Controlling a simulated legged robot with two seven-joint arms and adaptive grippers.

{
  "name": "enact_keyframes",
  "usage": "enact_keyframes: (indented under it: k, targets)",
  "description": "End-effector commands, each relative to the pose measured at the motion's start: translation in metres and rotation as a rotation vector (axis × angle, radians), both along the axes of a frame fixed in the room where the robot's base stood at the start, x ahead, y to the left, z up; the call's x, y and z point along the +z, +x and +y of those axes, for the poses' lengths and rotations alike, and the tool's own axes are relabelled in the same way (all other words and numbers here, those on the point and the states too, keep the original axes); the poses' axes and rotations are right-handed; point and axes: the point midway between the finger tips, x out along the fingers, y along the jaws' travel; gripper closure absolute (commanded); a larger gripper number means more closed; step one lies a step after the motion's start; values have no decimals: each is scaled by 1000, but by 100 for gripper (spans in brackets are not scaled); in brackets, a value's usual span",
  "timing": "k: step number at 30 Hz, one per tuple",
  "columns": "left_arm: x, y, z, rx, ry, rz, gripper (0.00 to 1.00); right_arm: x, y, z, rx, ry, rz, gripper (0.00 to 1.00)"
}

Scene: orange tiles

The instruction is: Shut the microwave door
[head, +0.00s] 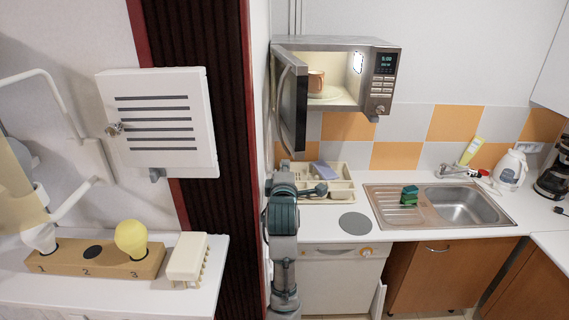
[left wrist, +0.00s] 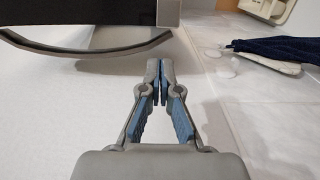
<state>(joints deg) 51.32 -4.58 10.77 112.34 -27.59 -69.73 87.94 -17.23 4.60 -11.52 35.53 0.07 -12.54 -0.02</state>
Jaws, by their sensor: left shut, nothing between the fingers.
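The microwave (head: 376,47) stands high on the wall in the head view, its door (head: 292,100) swung wide open to the left. The lit inside holds an orange-brown mug (head: 316,81) on a pale plate. My left gripper (head: 285,165) is below the open door, at the top of my arm, and looks small there. In the left wrist view my left gripper (left wrist: 160,70) is shut and empty, its fingertips close together. The curved grey door handle (left wrist: 88,44) and dark door panel (left wrist: 90,12) show ahead and to the left of the fingers. My right gripper is not in view.
A beige tray (head: 343,185) sits on the counter behind my arm. A dark ribbed column (head: 208,130) and white wall cabinet (head: 160,122) are to the left. Dark cloth (left wrist: 275,47) shows in the wrist view.

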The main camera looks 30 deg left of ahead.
Motion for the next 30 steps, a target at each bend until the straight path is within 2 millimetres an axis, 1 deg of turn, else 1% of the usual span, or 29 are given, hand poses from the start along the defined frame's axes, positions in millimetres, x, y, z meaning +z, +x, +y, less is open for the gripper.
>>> enact_keyframes:
  k: [1,6,12,17,30]
  targets:
    - [3,9,4,1,3,3,100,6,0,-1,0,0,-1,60]
    - [3,36,20,0,4,3,100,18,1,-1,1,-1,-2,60]
    - [2,58,34,0,3,2,100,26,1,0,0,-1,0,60]
    - [1,65,37,-2,2,1,100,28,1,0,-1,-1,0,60]
    - [0,66,35,5,3,1,100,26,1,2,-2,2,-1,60]
